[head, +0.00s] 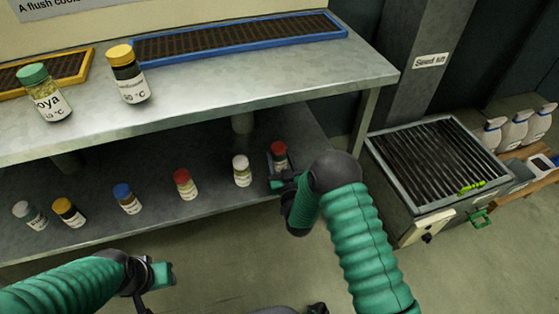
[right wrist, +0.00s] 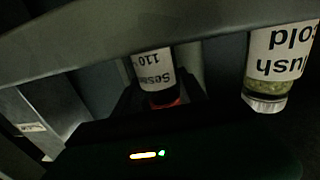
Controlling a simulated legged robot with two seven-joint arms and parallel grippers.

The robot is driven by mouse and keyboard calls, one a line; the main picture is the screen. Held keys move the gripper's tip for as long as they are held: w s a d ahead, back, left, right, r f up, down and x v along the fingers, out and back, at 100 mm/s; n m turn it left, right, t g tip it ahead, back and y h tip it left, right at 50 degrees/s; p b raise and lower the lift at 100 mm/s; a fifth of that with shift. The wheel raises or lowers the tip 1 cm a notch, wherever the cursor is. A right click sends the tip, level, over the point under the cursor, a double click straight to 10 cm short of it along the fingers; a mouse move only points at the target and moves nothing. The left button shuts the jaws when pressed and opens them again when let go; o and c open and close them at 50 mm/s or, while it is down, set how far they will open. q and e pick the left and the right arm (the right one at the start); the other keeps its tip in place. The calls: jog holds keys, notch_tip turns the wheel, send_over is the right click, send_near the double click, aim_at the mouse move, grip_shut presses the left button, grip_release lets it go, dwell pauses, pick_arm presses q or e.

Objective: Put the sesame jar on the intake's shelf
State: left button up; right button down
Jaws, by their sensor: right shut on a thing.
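The sesame jar (head: 279,153) has a red lid and stands at the right end of the lower shelf. In the right wrist view the sesame jar (right wrist: 154,75) appears upside down, its label partly readable as "Sesa… 110". My right gripper (head: 282,178) is shut on it; the hand hides its lower part, and I cannot tell whether it is clear of the shelf. My left gripper (head: 166,274) is in front of the lower shelf, away from the jars; its jaw opening is unclear.
The upper shelf (head: 250,88) holds a green-lidded soya jar (head: 45,95), a yellow-lidded jar (head: 128,75) and a blue-framed grate (head: 235,36). Its right end is bare. A white-lidded jar (head: 242,171) stands left of the sesame jar. A grated machine (head: 437,150) is at right.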

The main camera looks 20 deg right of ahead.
jog(key=c, duration=0.6)
grip_release()
